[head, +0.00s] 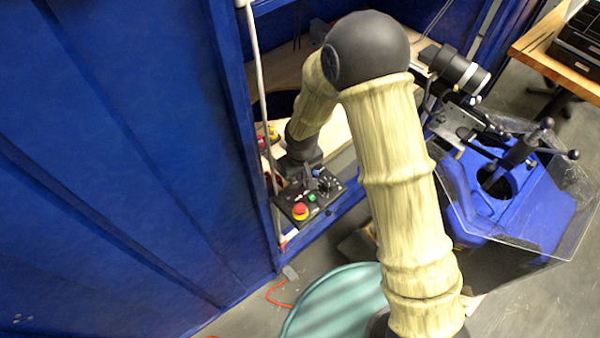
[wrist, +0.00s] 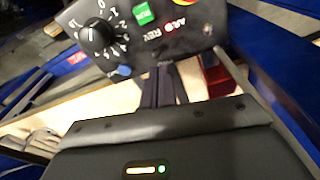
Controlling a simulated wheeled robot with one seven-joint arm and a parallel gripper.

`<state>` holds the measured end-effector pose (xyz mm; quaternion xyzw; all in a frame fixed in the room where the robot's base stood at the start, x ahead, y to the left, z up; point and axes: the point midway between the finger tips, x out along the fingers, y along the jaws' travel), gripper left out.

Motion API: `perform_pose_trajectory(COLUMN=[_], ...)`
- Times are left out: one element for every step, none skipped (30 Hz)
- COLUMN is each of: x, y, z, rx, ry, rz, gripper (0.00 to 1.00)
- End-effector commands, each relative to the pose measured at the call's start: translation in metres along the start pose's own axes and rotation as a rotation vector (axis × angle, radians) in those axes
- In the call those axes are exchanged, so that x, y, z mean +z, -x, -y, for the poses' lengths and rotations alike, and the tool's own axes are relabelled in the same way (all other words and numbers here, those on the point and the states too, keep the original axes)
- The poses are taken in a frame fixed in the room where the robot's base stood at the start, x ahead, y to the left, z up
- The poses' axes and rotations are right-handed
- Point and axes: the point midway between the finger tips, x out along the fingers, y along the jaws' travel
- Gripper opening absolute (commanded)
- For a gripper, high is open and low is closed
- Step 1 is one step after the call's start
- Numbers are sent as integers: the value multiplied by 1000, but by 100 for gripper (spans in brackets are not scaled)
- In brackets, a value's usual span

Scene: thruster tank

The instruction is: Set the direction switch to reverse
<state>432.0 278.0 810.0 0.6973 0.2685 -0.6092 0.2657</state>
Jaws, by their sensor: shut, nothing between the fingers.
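The black control panel (wrist: 155,40) fills the top of the wrist view, tilted. It carries a black dial (wrist: 97,34) with numbers, a green button (wrist: 143,13) and white lettering ending in "REV" (wrist: 181,26) with a red mark. A small blue part (wrist: 124,70) shows at the panel's lower edge. I cannot tell which part is the direction switch's handle. The panel also shows in the head view (head: 325,203). My gripper (wrist: 165,84) is shut and empty, its dark fingers reaching toward the panel's lower edge; contact is unclear. In the head view my arm partly hides the gripper.
A red and yellow stop button (head: 300,211) sits on the panel's near corner. A blue wall (head: 130,150) stands left, with a pale pole (head: 257,90) by the opening. A blue machine with a clear guard (head: 510,205) stands right. A teal round object (head: 335,305) is below.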

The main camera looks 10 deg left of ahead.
Motion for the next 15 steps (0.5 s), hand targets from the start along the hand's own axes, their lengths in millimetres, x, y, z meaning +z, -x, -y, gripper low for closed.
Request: perform_pose_trajectory(x=[0,0,-1,-1,-1,-1,-1,-1,-1,-1,-1,-1,-1,-1,-1], y=[4,5,7,8,8,8,8,8,8,8,8,8,8,8,8], z=[0,-1,-1,-1,-1,-1,-1,-1,-1,-1,-1,-1,-1,-1,-1], rx=[0,0,0,0,0,0,0,0,0,0,0,0,0,0,0], ry=[0,-1,-2,-2,-2,-2,-2,-2,-2,-2,-2,-2,-1,-1,-1], rz=[0,0,0,0,0,0,0,1,1,1,1,1,1,1,1], gripper=[0,0,0,0,0,0,0,0,0,0,0,0,0,0,0])
